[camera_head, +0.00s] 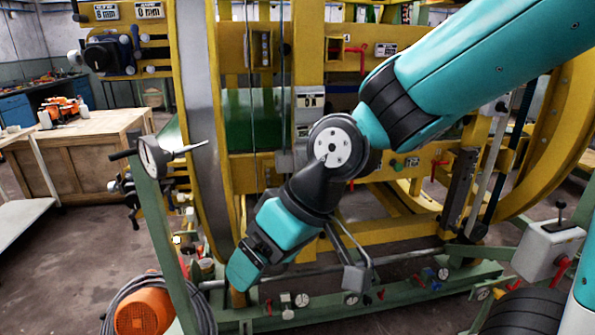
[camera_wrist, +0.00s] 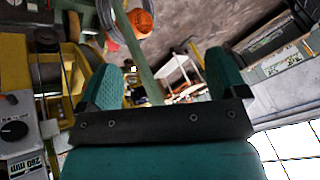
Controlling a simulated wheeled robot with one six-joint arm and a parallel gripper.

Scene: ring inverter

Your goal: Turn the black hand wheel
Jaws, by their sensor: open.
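A hand wheel (camera_head: 152,157) stands on a green post at the left in the head view. It is seen nearly edge-on, with a grey face and a dark handle sticking out to the left; I cannot be sure of its colour. My gripper (camera_head: 243,272) is lower and to the right of it, apart from it, pointing down. In the wrist view my gripper (camera_wrist: 165,80) has its two teal fingers spread wide with nothing between them. I cannot make out the hand wheel in the wrist view.
The yellow ring frame (camera_head: 195,90) stands behind my arm. The green post (camera_head: 172,235) rises beside an orange motor (camera_head: 143,312) with a coiled hose. A grey box with a lever (camera_head: 548,250) is at right. Floor is open at left before a wooden bench (camera_head: 75,165).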

